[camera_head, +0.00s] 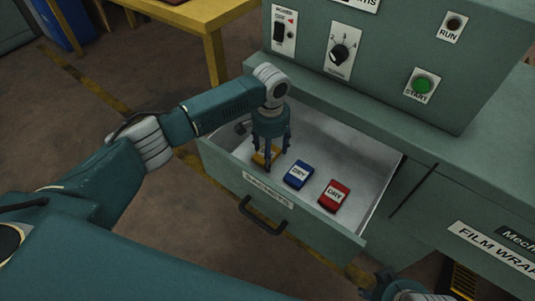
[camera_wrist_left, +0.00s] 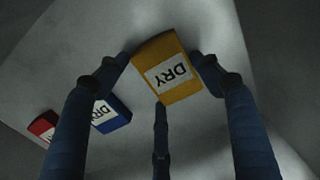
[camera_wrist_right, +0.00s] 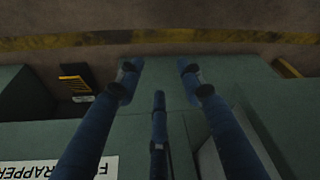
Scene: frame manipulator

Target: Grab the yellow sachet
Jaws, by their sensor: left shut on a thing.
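The yellow sachet (camera_head: 262,158), marked DRY in the left wrist view (camera_wrist_left: 168,68), is at the left end of the open drawer (camera_head: 310,232). My left gripper (camera_head: 270,155) reaches down into the drawer, and its fingers (camera_wrist_left: 163,75) are shut on the sachet's sides. I cannot tell whether the sachet is lifted off the drawer floor. A blue sachet (camera_head: 299,174) and a red sachet (camera_head: 333,196) lie to its right. My right gripper (camera_wrist_right: 157,85) has its fingers spread, with nothing between them.
The drawer has a black handle (camera_head: 262,215) in front. A green control cabinet (camera_head: 400,60) with a knob and a green START button (camera_head: 422,84) stands behind it. A yellow table (camera_head: 200,20) is at the back left. The drawer floor right of the red sachet is bare.

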